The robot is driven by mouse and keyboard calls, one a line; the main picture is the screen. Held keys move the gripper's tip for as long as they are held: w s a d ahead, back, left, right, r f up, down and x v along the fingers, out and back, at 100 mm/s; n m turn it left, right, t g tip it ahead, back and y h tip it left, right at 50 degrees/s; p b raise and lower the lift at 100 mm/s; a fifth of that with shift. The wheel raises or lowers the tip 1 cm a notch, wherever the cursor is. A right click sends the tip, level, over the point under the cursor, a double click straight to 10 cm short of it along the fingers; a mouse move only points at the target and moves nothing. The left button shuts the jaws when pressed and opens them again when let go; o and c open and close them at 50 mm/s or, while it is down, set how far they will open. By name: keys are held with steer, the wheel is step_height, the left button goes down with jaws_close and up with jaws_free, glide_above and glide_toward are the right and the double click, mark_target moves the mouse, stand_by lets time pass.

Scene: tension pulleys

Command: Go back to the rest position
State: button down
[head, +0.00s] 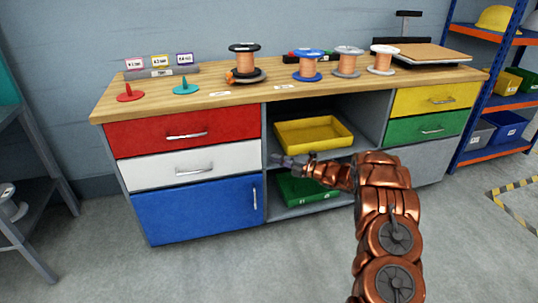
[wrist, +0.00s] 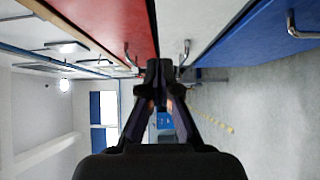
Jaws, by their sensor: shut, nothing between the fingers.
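My gripper (head: 276,158) is at the end of my copper-coloured arm in the head view, in front of the workbench's middle, near the open shelves. In the wrist view my gripper (wrist: 160,75) points along the drawer fronts, fingers together with nothing between them. The red drawer (head: 185,134), white drawer (head: 190,168) and blue door (head: 200,208) are to its left in the head view, all shut. The red drawer (wrist: 118,22) and blue door (wrist: 245,40) also show in the wrist view. The gripper looks apart from the handles.
A yellow tray (head: 313,135) and green tray (head: 300,190) are on the open shelves. A bin rack (head: 500,103) stands right. The floor (head: 200,275) in front is clear.

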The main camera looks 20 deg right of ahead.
steer(key=w+d+r+m+t+h+p, duration=0.1)
steer(key=w+d+r+m+h+p, duration=0.25)
steer(key=r, duration=0.55)
steer(key=d+r+m+h+p, duration=0.2)
steer(key=r+m+h+p, duration=0.35)
steer(key=r, duration=0.35)
steer(key=s+d+r+m+g+h+p, duration=0.1)
steer(key=s+r+m+g+h+p, duration=0.2)
steer(key=s+r+m+h+p, duration=0.5)
steer(key=s+a+r+m+g+y+p, duration=0.1)
steer(key=s+a+r+m+g+p, duration=0.2)
steer(key=s, duration=1.5)
steer(key=s+a+r+m+g+y+p, duration=0.2)
steer(key=s+a+r+g+p, duration=0.3)
steer(key=s+a, duration=0.6)
steer(key=s+a+r+m+g+y+p, duration=0.2)
steer(key=s+a+r+m+g+p, duration=0.2)
steer(key=s, duration=2.1)
steer(key=a+r+g+p, duration=0.1)
steer(key=a+r, duration=0.2)
steer(key=shift+a+r+p, duration=0.2)
steer(key=shift+r+p, duration=0.15)
steer(key=shift+p, duration=0.05)
